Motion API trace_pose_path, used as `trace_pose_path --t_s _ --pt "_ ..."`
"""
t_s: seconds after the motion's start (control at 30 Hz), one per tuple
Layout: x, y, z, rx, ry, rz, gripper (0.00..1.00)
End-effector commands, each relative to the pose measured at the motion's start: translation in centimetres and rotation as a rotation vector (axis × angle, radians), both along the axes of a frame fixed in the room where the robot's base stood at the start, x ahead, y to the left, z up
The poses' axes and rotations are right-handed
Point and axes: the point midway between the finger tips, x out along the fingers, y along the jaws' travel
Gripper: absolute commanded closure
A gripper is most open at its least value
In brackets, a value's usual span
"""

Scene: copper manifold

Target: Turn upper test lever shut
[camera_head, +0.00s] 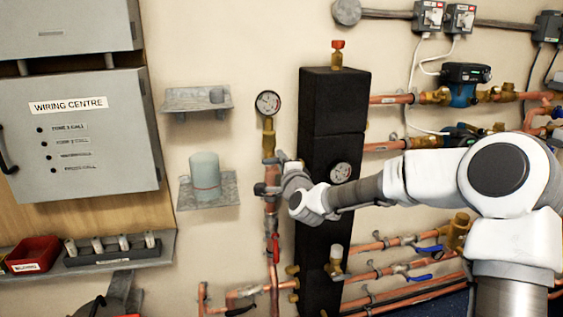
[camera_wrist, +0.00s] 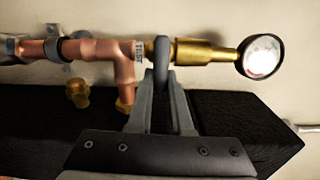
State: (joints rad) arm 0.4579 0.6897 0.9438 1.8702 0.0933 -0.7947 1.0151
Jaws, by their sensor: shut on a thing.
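My gripper (camera_head: 283,166) reaches in from the right to the copper test pipe (camera_head: 272,195), just below the upper brass fitting (camera_head: 268,140). The pressure gauge (camera_head: 267,103) tops this branch and also shows in the wrist view (camera_wrist: 262,56). A red lever (camera_head: 275,248) hangs lower on the same pipe.
The tall black manifold body (camera_head: 318,150) stands right behind my wrist, with a second gauge (camera_head: 341,172) on it. Blue-handled valves (camera_head: 428,249) are at lower right. A shelf with a grey-green cylinder (camera_head: 205,172) is to the left. Bare wall lies between shelf and pipe.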

Motion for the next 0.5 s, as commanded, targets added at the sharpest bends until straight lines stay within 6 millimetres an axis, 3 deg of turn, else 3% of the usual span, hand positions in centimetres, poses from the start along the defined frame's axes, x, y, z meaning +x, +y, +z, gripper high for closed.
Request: trace_pose_path --t_s 0.23,0.27,0.4,0.5 --pt "-0.06 0.02 -0.27 0.001 0.007 0.001 1.00" --pt "-0.06 0.02 -0.28 0.001 0.007 0.001 0.79" --pt "-0.04 0.01 -0.24 0.001 0.005 0.001 0.53" --pt "-0.03 0.00 -0.19 0.000 0.004 0.000 0.53"
